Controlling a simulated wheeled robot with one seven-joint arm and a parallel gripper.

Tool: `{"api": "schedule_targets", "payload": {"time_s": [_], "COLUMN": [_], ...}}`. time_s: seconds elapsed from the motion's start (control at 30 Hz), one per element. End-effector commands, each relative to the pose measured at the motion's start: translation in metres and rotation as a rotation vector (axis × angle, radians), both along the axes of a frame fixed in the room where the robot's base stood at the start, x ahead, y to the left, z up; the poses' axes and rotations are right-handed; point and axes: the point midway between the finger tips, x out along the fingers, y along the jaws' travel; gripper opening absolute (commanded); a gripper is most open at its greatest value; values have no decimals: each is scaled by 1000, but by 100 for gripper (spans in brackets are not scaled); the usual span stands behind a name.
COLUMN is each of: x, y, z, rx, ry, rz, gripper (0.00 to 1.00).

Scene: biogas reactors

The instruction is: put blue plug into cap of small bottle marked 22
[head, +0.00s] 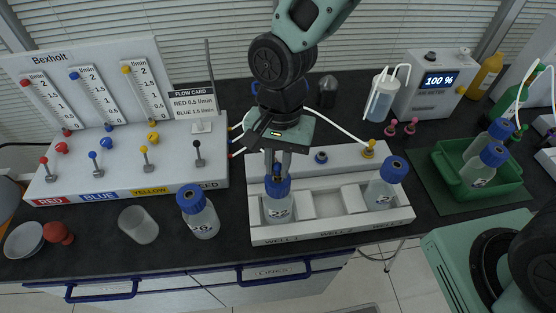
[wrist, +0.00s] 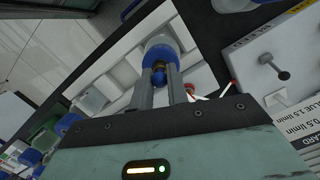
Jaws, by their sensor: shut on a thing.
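The small bottle marked 22 (head: 279,212) stands upright in the left well of the white rack. It has a blue cap (head: 278,187), which also shows in the wrist view (wrist: 160,47). My gripper (head: 277,176) is directly above this cap, pointing down, its fingertips close to the cap top. In the wrist view, my gripper (wrist: 160,80) is shut on a small blue plug (wrist: 159,77) with a brassy part. The plug is at the cap's middle; I cannot tell whether it is in the cap's hole, as the fingers hide the contact.
The white rack (head: 330,235) also holds another blue-capped bottle (head: 385,192) at right. A green tray (head: 457,187) is right.

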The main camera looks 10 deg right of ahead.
Motion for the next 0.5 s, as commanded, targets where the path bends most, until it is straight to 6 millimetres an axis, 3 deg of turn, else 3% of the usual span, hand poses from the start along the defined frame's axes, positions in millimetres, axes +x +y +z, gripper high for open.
{"api": "schedule_targets", "payload": {"time_s": [0.5], "x": [0], "y": [0], "z": [-3], "rx": [0], "ry": [0], "rz": [0], "gripper": [0]}}
